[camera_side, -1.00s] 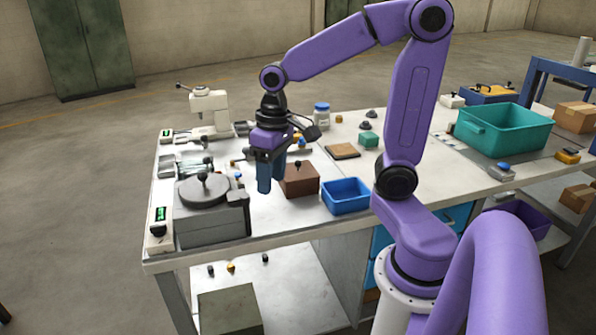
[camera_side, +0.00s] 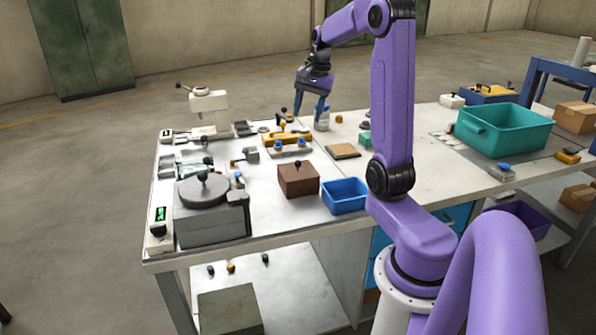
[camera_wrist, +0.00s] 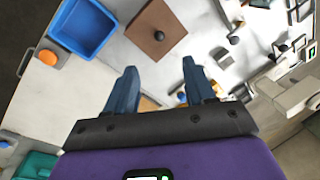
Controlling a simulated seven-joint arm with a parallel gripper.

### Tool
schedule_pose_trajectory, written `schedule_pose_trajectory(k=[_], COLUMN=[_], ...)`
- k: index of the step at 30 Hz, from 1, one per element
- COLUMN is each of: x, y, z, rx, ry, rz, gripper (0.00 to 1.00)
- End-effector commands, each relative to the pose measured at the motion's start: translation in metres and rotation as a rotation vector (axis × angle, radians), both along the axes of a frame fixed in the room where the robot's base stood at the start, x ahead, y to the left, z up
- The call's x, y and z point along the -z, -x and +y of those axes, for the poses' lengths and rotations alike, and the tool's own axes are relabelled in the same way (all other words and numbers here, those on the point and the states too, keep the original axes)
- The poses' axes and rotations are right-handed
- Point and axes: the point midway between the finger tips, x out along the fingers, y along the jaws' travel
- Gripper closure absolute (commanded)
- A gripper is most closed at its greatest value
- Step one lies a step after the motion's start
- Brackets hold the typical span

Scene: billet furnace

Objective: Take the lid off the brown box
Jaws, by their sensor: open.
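The brown box (camera_side: 298,184) stands on the white workbench, left of a blue bin. Its flat brown lid (camera_wrist: 143,38) is on it, with a round black knob (camera_wrist: 158,36) in the middle; the knob also shows in the side view (camera_side: 298,165). My gripper (camera_side: 307,110) is open and empty at the far side of the bench, well behind the box and above the bench top. In the wrist view, the two blue fingers of my gripper (camera_wrist: 159,68) are spread apart, with the box beyond the fingertips.
The blue bin (camera_side: 346,206) is just right of the box. A tan board (camera_side: 342,151) lies behind them. A yellow fixture (camera_side: 287,136) and a white jar (camera_side: 322,124) are near my gripper. A grey round-topped furnace (camera_side: 210,222) stands at the left front.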

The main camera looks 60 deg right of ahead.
Motion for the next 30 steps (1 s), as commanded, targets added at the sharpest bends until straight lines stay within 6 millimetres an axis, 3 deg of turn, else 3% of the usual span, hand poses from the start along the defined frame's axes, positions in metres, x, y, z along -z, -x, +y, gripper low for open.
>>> schedule_pose_trajectory(k=[5,21,30], x=[0.008,0.102,0.123], y=[0.002,-0.016,-0.021], z=[-0.008,-0.004,-0.004], rx=[0.036,0.032,0.032], ry=[-0.005,-0.006,-0.003], rz=[0.000,0.002,-0.002], gripper=[0.46,0.46,0.46])
